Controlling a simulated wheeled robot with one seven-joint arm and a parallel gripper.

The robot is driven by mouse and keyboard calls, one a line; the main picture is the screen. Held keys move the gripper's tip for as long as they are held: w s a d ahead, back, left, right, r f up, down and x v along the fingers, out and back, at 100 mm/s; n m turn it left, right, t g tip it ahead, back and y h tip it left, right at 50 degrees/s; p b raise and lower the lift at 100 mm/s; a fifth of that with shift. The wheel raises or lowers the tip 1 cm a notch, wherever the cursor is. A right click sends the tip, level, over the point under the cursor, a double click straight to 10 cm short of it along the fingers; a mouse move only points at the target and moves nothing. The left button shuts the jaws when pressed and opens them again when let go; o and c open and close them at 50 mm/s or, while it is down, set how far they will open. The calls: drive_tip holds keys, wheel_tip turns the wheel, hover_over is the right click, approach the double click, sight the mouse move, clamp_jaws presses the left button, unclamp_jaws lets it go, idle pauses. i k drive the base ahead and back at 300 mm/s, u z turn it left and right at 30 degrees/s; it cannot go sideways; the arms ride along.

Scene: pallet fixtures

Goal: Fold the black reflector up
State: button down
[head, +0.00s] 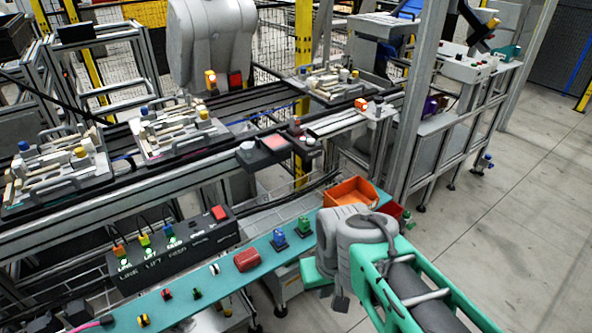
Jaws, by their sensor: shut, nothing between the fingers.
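I cannot pick out the black reflector with certainty in the head view. A small black part with a reddish top (297,127) sits at the conveyor's near edge, but I cannot tell if it is the reflector. My gripper (341,304) points down below my grey wrist, at the right of the teal bench. It is shut and empty, and small in the picture. It is well apart from the conveyor's near edge.
The teal bench (224,280) carries a red block (247,260) and several small coloured parts. A black button box (172,248) stands behind it. An orange bin (350,193) is near my wrist. Pallets with fixtures (178,130) stand on the conveyor. Open floor lies right.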

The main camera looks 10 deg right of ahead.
sight(274, 142)
drive_tip(key=z, duration=0.45)
drive_tip(key=i, duration=0.6)
drive_tip(key=u, duration=1.7)
